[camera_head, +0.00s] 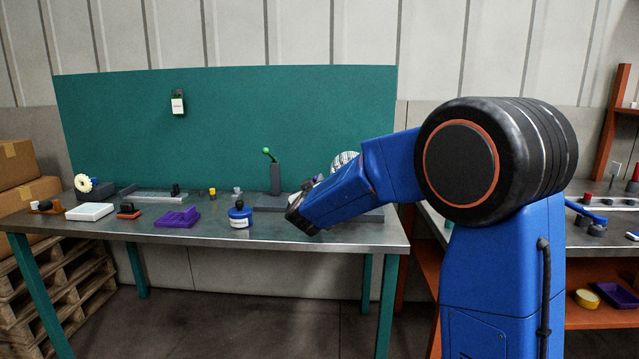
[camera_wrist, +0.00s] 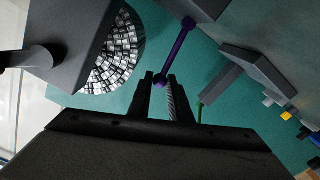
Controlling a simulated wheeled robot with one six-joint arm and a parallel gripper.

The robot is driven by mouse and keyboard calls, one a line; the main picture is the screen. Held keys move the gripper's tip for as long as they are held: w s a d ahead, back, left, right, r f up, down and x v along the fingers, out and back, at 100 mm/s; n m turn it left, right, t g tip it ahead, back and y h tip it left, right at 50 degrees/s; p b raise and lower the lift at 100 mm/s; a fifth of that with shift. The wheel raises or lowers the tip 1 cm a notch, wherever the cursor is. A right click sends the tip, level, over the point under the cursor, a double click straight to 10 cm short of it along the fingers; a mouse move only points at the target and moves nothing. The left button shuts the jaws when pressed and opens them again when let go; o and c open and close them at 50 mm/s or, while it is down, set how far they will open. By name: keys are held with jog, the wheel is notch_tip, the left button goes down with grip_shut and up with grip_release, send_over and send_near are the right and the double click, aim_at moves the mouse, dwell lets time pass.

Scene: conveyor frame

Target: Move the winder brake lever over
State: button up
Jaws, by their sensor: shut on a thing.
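A purple lever (camera_wrist: 178,48) with a rounded knob at each end shows in the wrist view, in front of the green panel. I take it to be the winder brake lever. My gripper (camera_wrist: 161,80) is shut on its near knob, which sits between the fingertips. The far end of the lever points up and slightly right. Beside it, to the left, is a round winder reel (camera_wrist: 118,55) with a light segmented face, partly covered by a grey block.
A green-knobbed lever (camera_head: 268,152) stands on a grey post (camera_head: 275,178) left of my arm. The metal bench (camera_head: 180,230) carries a blue round container (camera_head: 240,215), a purple tray (camera_head: 177,218) and a white box (camera_head: 90,211). Boxes on pallets stand far left.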

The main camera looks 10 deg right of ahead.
jog(key=shift+w+a+f, duration=0.15)
jog(key=shift+a, duration=0.55)
jog(key=shift+w+a+f, duration=0.2)
jog(key=shift+a+f, duration=0.1)
jog(key=shift+a, duration=0.25)
jog(key=shift+w+a+f, duration=0.2)
jog(key=shift+a+f, duration=0.1)
jog(key=shift+a, duration=0.2)
jog(key=shift+a+f, duration=0.1)
jog(key=shift+w+a+f, duration=0.3)
jog(key=shift+a+f, duration=0.5)
jog(key=o, duration=0.9)
